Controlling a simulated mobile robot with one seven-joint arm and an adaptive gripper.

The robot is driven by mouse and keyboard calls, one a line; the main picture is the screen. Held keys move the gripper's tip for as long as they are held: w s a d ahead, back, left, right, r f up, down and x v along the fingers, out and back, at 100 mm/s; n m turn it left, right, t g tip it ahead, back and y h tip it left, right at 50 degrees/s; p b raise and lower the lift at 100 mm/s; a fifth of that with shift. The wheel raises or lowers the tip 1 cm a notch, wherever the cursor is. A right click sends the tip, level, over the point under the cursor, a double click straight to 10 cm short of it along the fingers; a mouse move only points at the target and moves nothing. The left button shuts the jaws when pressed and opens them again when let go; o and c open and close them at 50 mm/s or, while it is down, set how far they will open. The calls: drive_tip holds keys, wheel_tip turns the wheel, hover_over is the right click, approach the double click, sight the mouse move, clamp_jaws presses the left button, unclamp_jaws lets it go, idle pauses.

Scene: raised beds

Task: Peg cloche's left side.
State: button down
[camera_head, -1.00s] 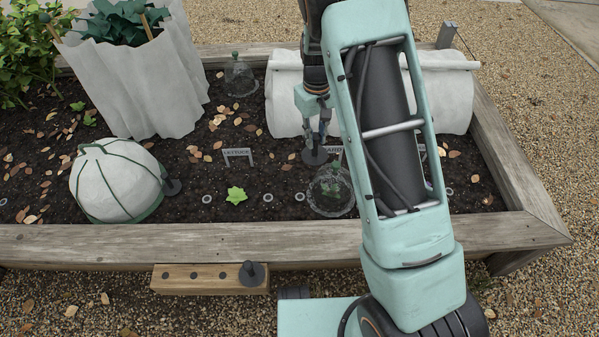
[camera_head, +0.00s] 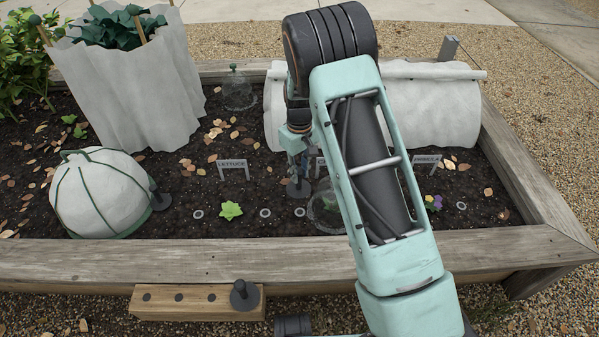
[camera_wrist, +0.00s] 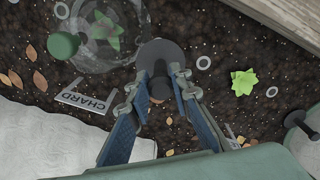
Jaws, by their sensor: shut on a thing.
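The white fabric cloche (camera_head: 100,195), a dome with green ribs, sits on the soil at the left of the head view. A dark peg (camera_head: 160,197) stands at its right edge; the soil close to its left side is partly out of view. My gripper (camera_head: 297,165) is far to the right of the cloche, partly behind my arm. In the wrist view, my gripper (camera_wrist: 160,80) is shut on another dark peg (camera_wrist: 165,54) with a wide round disc, over the soil. The cloche's edge (camera_wrist: 308,148) and its peg (camera_wrist: 301,119) show at the right there.
A clear glass bell (camera_head: 325,208) stands just right of the held peg. A lettuce seedling (camera_head: 230,210) and several rings lie between it and the cloche. A wooden block (camera_head: 190,302) with a peg (camera_head: 243,294) hangs outside the bed's front plank (camera_head: 150,262). A tall fleece wrap (camera_head: 140,90) stands behind.

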sight(299, 189)
drive_tip(key=shift+f+b, duration=3)
drive_tip(key=shift+f, duration=3.2)
drive_tip(key=c, duration=1.7)
unclamp_jaws()
drive_tip(key=shift+o, duration=0.2)
wheel_tip(299, 189, up, 12)
